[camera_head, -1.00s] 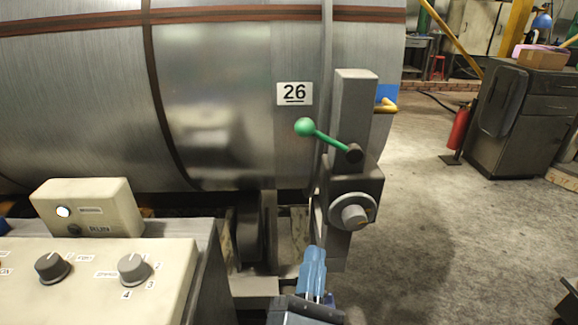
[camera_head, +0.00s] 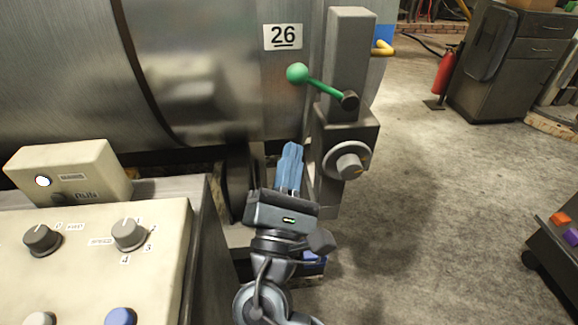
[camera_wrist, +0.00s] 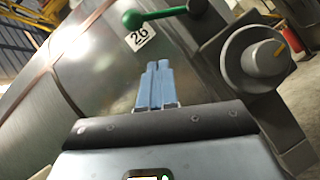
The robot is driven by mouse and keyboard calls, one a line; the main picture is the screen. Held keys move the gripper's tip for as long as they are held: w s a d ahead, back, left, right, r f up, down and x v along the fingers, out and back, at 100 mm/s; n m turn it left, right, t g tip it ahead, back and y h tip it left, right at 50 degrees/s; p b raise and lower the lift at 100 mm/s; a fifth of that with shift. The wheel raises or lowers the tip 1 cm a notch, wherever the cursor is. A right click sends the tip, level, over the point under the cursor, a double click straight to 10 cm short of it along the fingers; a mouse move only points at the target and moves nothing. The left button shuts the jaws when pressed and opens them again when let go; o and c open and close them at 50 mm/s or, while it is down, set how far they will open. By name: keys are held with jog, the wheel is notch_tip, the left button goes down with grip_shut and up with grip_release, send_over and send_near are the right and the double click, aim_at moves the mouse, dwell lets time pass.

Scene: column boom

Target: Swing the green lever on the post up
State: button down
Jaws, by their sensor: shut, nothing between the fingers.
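The green lever (camera_head: 322,86) is on the grey post (camera_head: 347,50). Its round green knob (camera_head: 297,74) points left and a little above its dark pivot. The lever also shows at the top of the wrist view (camera_wrist: 160,14). My gripper (camera_head: 292,146) is shut and empty, its blue fingers pointing up. It is below the knob and apart from it, left of the post's lower block. In the wrist view my fingertips (camera_wrist: 158,64) are side by side, below the lever.
A grey round knob (camera_head: 347,160) sticks out of the post below the lever. A large metal drum (camera_head: 200,70) is behind. A cream control panel (camera_head: 90,250) with dials is at the left. A yellow hook (camera_head: 383,47) is right of the post. Open floor lies right.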

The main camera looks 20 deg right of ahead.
aim_at(322, 87)
jog(key=w+d+r+p, duration=0.2)
jog(key=w+d+r, duration=0.2)
jog(key=d+r, duration=0.1)
jog(key=shift+r, duration=0.55)
jog(key=shift+r+m+p, duration=0.2)
jog(key=shift+m+p, duration=0.1)
jog(key=shift+m, duration=0.3)
